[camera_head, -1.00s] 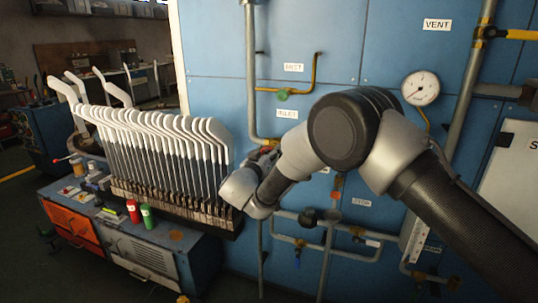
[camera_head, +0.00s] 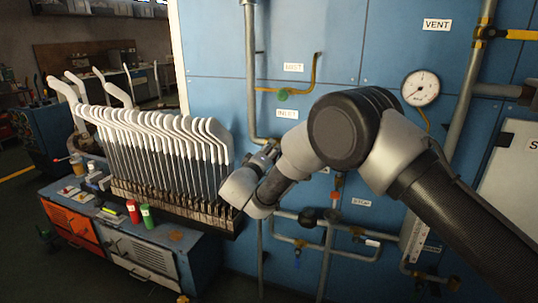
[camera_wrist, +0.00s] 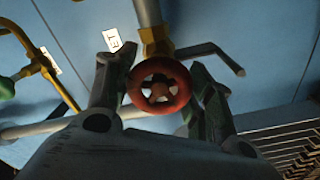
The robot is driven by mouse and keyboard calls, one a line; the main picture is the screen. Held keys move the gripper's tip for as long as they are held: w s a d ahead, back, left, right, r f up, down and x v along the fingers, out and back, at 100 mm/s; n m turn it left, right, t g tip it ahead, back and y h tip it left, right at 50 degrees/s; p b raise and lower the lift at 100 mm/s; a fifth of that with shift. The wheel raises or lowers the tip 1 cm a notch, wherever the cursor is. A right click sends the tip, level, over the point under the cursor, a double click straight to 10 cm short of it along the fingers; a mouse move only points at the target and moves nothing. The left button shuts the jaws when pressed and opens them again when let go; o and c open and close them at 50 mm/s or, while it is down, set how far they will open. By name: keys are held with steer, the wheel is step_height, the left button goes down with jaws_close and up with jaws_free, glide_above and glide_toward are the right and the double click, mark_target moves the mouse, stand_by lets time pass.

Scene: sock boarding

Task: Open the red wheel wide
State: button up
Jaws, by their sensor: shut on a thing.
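The red wheel (camera_wrist: 160,86) is a round handwheel with spokes on a brass valve (camera_wrist: 155,42) under a grey pipe, seen in the wrist view. My gripper (camera_wrist: 160,95) has one finger on each side of the wheel, closed against its rim. The wheel is hidden there behind my gripper and arm.
A rack of white sock forms (camera_head: 165,140) stands left of my arm. A green handle (camera_head: 282,95) sits on a yellow pipe above. A gauge (camera_head: 420,88) and the VENT label (camera_head: 437,24) are at upper right. Lower pipes carry a black knob (camera_head: 308,217).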

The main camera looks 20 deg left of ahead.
steer(key=n, duration=0.5)
steer(key=shift+n, duration=0.3)
steer(key=n, duration=1.1)
steer(key=shift+n, duration=0.4)
steer(key=n, duration=0.5)
steer(key=shift+f, duration=0.1)
steer(key=n, duration=0.5)
steer(key=shift+n, duration=0.4)
steer(key=n, duration=0.5)
steer(key=shift+n, duration=0.3)
steer(key=n, duration=0.5)
steer(key=shift+f, duration=0.1)
steer(key=n, duration=0.5)
steer(key=shift+n, duration=0.4)
